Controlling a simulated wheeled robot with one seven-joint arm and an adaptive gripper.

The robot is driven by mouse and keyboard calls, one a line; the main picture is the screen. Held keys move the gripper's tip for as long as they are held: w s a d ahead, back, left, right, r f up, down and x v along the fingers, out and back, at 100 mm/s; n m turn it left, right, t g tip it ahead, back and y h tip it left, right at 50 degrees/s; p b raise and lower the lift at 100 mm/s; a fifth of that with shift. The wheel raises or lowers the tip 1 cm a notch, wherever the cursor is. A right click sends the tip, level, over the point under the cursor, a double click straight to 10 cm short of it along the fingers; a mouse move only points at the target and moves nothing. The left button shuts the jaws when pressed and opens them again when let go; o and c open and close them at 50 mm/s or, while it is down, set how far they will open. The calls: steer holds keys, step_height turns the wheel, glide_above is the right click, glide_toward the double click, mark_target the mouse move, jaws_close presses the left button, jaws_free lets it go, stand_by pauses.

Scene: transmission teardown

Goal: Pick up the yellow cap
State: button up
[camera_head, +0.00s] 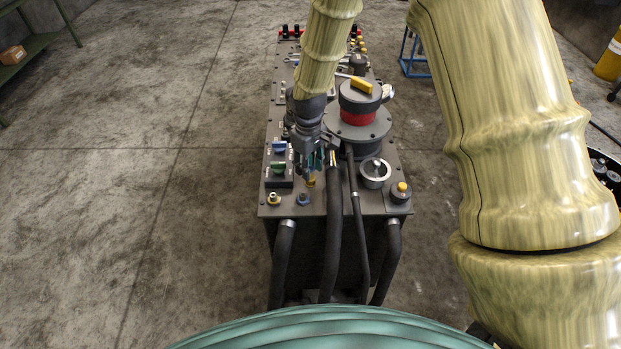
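My gripper (315,172) points down over the near end of the dark grey machine (337,202). It is small and dark here, and I cannot tell whether its fingers are open or shut. A small yellow piece (311,182) shows just below the fingertips; I cannot tell whether they touch it. Another yellow cap (402,187) sits on a round dark fitting at the machine's near right corner, apart from my gripper. A brass-yellow fitting (273,199) stands at the near left corner. Which of these is the task's cap is not clear.
A round housing with a red band (357,118) and yellow handle (361,85) rises behind my gripper. A round gauge (375,170) lies to the right, blue and green switches (278,168) to the left. Thick black hoses (333,240) hang in front. The floor at left is clear.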

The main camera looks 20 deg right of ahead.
steer(key=f, duration=0.1)
steer(key=f+p, duration=0.1)
steer(key=f, duration=0.1)
steer(key=shift+s+d+f+p, duration=0.15)
steer(key=shift+s+d+p, duration=0.1)
steer(key=shift+p, duration=0.15)
steer(key=shift+w+f, duration=0.1)
steer(key=shift+f, duration=0.6)
steer(key=shift+c, duration=0.2)
steer(key=c, duration=0.3)
